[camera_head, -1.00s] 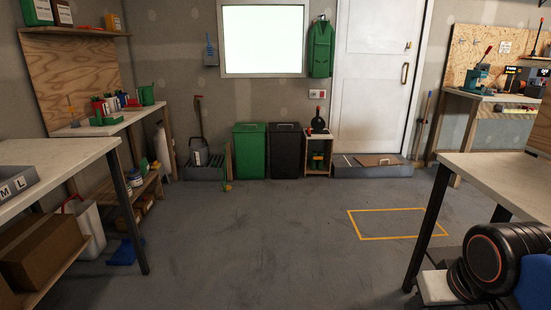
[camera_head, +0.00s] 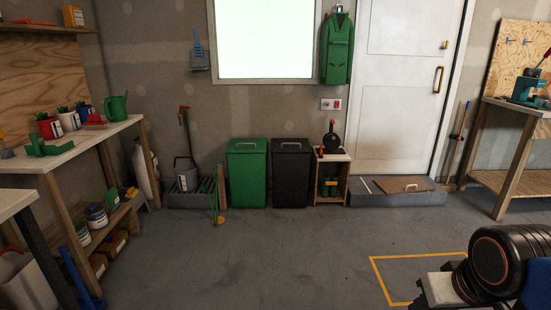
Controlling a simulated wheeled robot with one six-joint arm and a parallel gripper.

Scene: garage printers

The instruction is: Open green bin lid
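The green bin (camera_head: 248,178) stands upright on the floor against the back wall, near the middle of the view. The green bin is some distance ahead of me across the floor. My black and grey arm (camera_head: 503,264) shows at the bottom right. My gripper cannot be made out, and nothing of mine is near the bin.
The floor (camera_head: 270,255) ahead is clear, with a yellow outline (camera_head: 376,275) at right. A wooden workbench (camera_head: 70,155) lines the left. Left of the bin is a grey tray (camera_head: 185,201) with tools. A small shelf (camera_head: 332,157) and a grey platform (camera_head: 400,199) stand right of the bins.

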